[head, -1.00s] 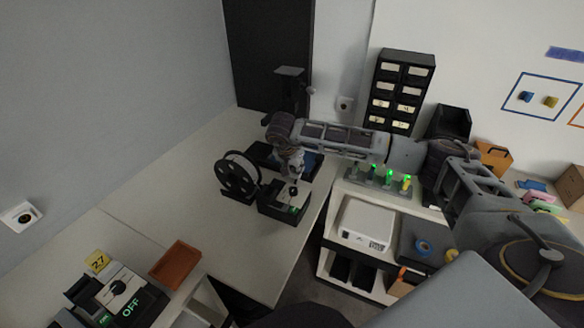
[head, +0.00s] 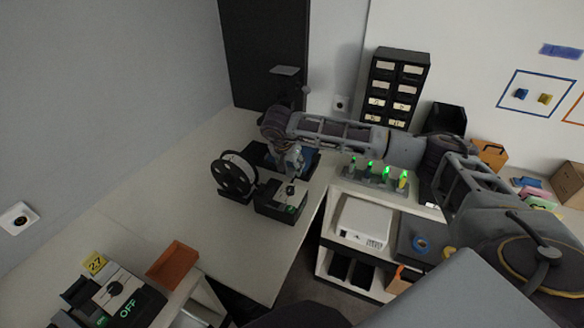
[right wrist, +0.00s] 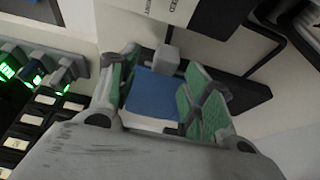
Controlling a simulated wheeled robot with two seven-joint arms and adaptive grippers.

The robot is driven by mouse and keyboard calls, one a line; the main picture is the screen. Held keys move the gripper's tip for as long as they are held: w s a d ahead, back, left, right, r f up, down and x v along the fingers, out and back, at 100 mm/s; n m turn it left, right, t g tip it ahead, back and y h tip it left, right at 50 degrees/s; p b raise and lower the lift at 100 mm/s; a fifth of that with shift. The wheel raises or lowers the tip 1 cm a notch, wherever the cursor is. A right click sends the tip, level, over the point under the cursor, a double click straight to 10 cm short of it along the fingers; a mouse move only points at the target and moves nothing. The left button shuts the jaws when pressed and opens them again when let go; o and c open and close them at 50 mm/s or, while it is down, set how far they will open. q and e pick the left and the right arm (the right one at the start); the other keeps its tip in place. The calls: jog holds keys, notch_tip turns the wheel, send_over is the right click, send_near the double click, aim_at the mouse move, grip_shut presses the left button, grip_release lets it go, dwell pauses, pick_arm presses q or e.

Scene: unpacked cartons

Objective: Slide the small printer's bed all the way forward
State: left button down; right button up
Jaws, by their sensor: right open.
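The small printer (head: 281,203) stands on the white table, a dark box with a green-lit front and an upright frame behind. Its blue bed (head: 311,160) shows partly behind my right arm. In the right wrist view the blue bed (right wrist: 153,94) lies beyond and between my fingers, with a small grey block (right wrist: 167,58) at its far edge. My right gripper (head: 291,186) points down over the printer. In the wrist view the right gripper (right wrist: 163,97) has its green-padded fingers apart, with nothing clearly held. Whether they touch the bed I cannot tell. My left gripper is out of view.
A black filament spool (head: 234,175) stands left of the printer. An orange tray (head: 173,264) lies at front left. The table between is clear.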

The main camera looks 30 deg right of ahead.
jog(key=v, duration=0.9)
jog(key=shift+r, duration=0.3)
jog(key=shift+s+f, duration=0.1)
jog(key=shift+s, duration=0.05)
